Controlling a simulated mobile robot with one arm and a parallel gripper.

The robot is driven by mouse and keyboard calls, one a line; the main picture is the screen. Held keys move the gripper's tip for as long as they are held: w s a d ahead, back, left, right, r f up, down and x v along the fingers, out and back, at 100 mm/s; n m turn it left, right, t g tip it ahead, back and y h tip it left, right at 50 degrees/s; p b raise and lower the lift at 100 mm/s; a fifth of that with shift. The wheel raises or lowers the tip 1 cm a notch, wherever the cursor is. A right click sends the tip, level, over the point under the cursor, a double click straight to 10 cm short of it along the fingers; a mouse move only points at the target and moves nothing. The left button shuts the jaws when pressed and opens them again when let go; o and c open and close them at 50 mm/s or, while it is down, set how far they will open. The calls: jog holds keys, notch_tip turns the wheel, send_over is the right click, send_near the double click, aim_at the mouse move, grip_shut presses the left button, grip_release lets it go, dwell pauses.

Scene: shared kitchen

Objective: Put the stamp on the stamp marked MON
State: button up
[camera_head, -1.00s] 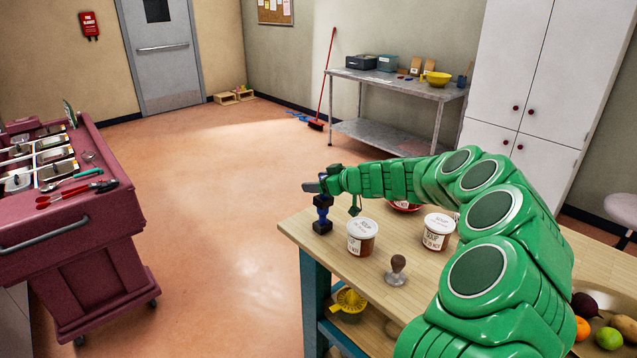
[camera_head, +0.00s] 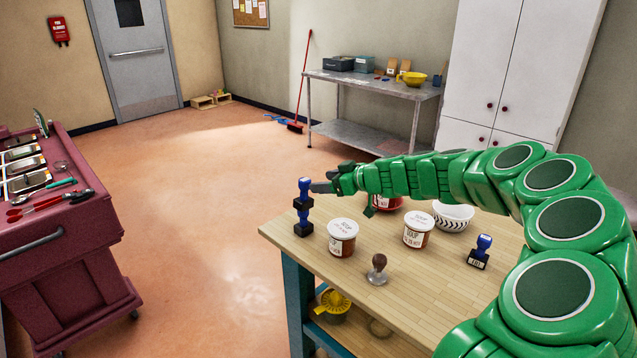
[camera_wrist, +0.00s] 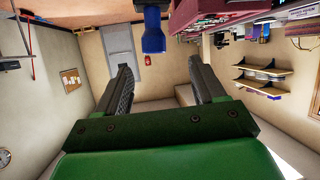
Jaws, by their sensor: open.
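A stack of two blue-and-black stamps stands at the table's near left corner in the head view. The upper stamp (camera_head: 304,187) sits upright on top of the lower stamp (camera_head: 303,229). No lettering on either can be read. My gripper (camera_head: 318,187) is just right of the upper stamp's blue handle. In the wrist view my gripper (camera_wrist: 160,78) is open and empty, and a blue handle (camera_wrist: 152,38) shows just beyond the fingertips. A third blue-and-black stamp (camera_head: 480,252) stands alone farther right on the table; its pale label is too small to read surely.
A red container (camera_head: 387,202) is partly behind my arm. A maroon cart (camera_head: 65,260) is at left, with clear floor between.

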jog(key=shift+s+d+r, duration=0.15)
jog(key=shift+s+d, duration=0.05)
jog(key=shift+d, duration=0.1)
